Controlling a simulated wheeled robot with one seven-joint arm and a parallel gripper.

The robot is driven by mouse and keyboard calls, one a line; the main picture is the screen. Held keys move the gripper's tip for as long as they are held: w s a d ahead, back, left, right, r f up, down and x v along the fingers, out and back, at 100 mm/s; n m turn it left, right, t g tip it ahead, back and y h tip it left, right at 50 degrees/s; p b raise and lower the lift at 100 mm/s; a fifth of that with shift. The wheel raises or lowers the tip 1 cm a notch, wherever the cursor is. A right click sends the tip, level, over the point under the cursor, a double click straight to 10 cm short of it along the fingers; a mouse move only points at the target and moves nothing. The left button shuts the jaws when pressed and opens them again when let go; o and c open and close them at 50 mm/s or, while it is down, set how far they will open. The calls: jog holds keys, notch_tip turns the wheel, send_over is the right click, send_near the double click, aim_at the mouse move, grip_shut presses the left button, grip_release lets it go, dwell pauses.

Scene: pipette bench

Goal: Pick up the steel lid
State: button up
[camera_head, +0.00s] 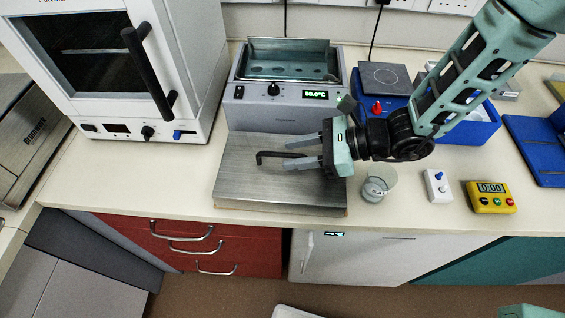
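The steel lid (238,187) is a flat, brushed grey plate with a black bar handle (268,154). It lies on the bench in front of the water bath, and a tan edge shows under its front side. My gripper (290,154) reaches in from the right, over the lid. Its two grey fingers point left and are apart, one on the far side and one on the near side of the handle bar. The handle's right end is hidden by the gripper. I cannot tell whether either finger touches the bar.
The open water bath (268,112) stands behind the lid, and a white oven (180,60) is to the left. A glass beaker (376,186) stands close to the lid's right side. A white switch box (438,186) and yellow timer (490,197) are farther right.

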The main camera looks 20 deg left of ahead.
aim_at(282, 154)
jog(key=shift+p+x, duration=0.45)
jog(key=shift+x, duration=1.25)
jog(key=shift+w, duration=0.1)
jog(key=shift+r, duration=0.1)
grip_shut()
